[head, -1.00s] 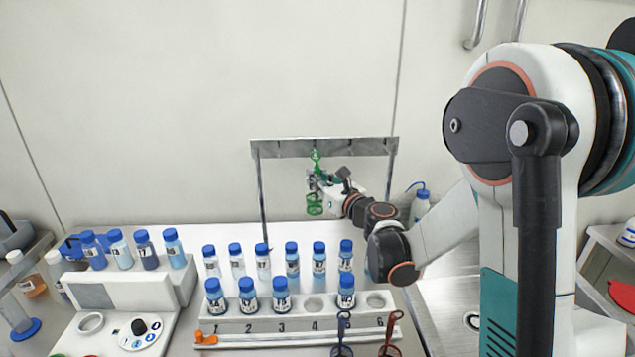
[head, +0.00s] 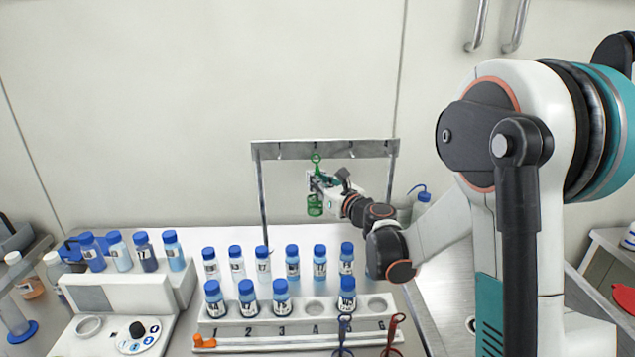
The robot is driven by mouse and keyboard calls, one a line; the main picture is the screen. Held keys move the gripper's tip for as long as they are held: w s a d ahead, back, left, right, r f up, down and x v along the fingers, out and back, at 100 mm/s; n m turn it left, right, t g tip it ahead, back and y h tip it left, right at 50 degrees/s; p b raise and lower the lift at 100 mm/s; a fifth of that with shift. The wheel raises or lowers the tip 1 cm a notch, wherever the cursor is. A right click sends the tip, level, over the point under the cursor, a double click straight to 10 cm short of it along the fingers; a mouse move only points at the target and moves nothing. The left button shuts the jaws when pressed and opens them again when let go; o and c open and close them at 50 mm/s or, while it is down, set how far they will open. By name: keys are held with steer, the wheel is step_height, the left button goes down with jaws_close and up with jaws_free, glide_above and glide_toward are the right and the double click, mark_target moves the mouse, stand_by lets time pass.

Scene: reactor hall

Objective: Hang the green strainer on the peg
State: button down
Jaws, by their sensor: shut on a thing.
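The green strainer (head: 315,206) hangs upright in my gripper (head: 318,184), with its ring handle at the top and its basket below. My gripper is shut on the strainer's shaft, reaching in from the right. The metal rack (head: 270,150) stands behind the bottles, with small pegs along its top bar. The strainer's ring is just below the bar, close to a peg near the middle. I cannot tell whether the ring is around that peg or only in front of it.
A numbered holder (head: 265,328) with several blue-capped bottles stands in front of the rack, with more bottles behind it. A wash bottle (head: 421,203) stands right of the rack. Red-handled (head: 392,330) and blue-handled tools are at the front.

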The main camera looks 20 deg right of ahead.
steer(key=c, duration=1.6)
jaws_free()
steer(key=v, duration=1.2)
steer(key=s+d+r+m+h, duration=0.2)
steer(key=s+r+m+h, duration=0.2)
steer(key=m, duration=0.7)
steer(key=s+d+r+m+h, duration=0.2)
steer(key=s+r+m+h, duration=0.25)
steer(key=m, duration=0.75)
steer(key=s+a+f+m+g+y, duration=0.1)
steer(key=s+a+f+m+g, duration=0.2)
steer(key=s, duration=0.4)
steer(key=s+a+f+m+g, duration=0.2)
steer(key=s+f+m+g, duration=0.1)
steer(key=s+f+m, duration=0.2)
steer(key=s+a+f+m+g+y, duration=0.1)
steer(key=s+a+f+m+g, duration=0.2)
steer(key=s+m, duration=0.5)
steer(key=shift+s+a+f+m+g+y, duration=0.15)
steer(key=shift+s+f+m+g+y, duration=0.1)
steer(key=shift+s+f, duration=0.2)
steer(key=shift+s+a+f+m+g+y, duration=0.1)
steer(key=shift+s+a+f+m+g, duration=0.15)
steer(key=shift+f, duration=0.3)
